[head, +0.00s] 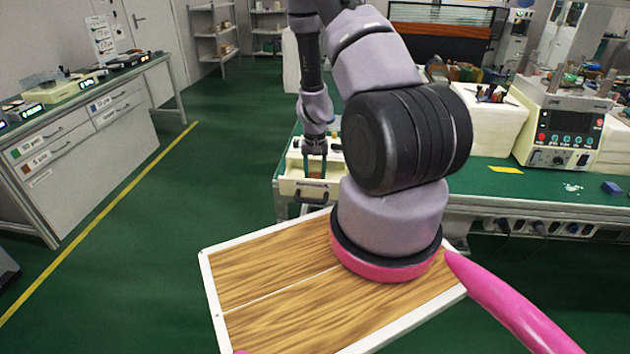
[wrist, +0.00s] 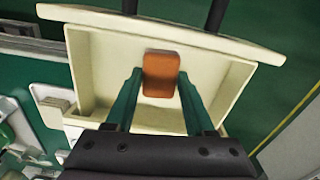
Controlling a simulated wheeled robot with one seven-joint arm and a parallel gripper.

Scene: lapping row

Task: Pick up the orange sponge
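The orange sponge (wrist: 161,74) lies in an open cream drawer (wrist: 92,75), seen in the wrist view. My gripper (wrist: 161,77) reaches down into the drawer. Its two green fingers are spread, one at each side of the sponge, with narrow gaps beside it. I cannot tell whether either fingertip touches the sponge. In the head view, my gripper (head: 315,165) is over the drawer (head: 305,187) at the workbench. The sponge cannot be made out there.
The green-topped workbench (head: 500,180) carries a cream instrument (head: 565,125) to the right. My wood-patterned tray fills the near foreground. Green floor (head: 150,240) is clear to the left, before a grey cabinet (head: 95,150).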

